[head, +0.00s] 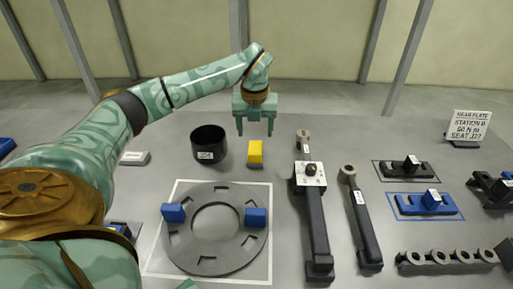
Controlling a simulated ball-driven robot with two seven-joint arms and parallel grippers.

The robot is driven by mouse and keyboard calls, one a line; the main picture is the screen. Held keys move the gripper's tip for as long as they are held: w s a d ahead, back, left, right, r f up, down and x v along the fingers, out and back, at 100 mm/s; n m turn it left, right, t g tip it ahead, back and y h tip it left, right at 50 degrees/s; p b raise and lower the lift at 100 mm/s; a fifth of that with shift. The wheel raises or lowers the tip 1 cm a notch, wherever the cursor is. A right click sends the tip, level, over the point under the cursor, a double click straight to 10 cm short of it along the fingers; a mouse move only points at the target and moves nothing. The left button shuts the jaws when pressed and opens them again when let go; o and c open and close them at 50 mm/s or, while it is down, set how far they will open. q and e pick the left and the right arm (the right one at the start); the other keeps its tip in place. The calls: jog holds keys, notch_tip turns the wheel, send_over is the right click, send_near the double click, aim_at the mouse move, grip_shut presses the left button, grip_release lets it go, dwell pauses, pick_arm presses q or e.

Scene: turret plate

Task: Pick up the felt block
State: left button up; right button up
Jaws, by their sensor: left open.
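A yellow block (255,152) with a darker grey lower part stands upright on the grey table, behind the turret plate ring; it looks like the felt block, though no label on it is readable. My left gripper (256,132) points down just behind and above the yellow block in the picture. Its two fingers are apart, with nothing between them. The gap between the fingertips and the block is hard to judge from this one view. My right gripper is not in view.
A black round bin (208,143) stands just left of the block. The flat grey ring (200,255) carrying two blue blocks lies in front. A long dark tool (316,225) lies to the right. Blue and black holders (427,205) are farther right.

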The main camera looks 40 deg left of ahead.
aim_at(255, 147)
pick_arm(q)
notch_tip(255, 147, down, 2)
jog(key=shift+w+f, duration=0.15)
jog(key=shift+a+f+b, duration=0.15)
jog(key=shift+f+b, duration=0.25)
jog(key=shift+f, duration=0.35)
jog(key=f, duration=0.1)
jog(key=f+b, duration=0.1)
jog(key=f, duration=0.2)
jog(key=shift+w+a+b, duration=0.25)
jog(key=shift+b, duration=0.05)
jog(key=shift+w+f, duration=0.15)
jog(key=shift+f, duration=0.25)
jog(key=shift+r, duration=0.1)
jog(key=shift+c, duration=1.2)
jog(key=c, duration=0.9)
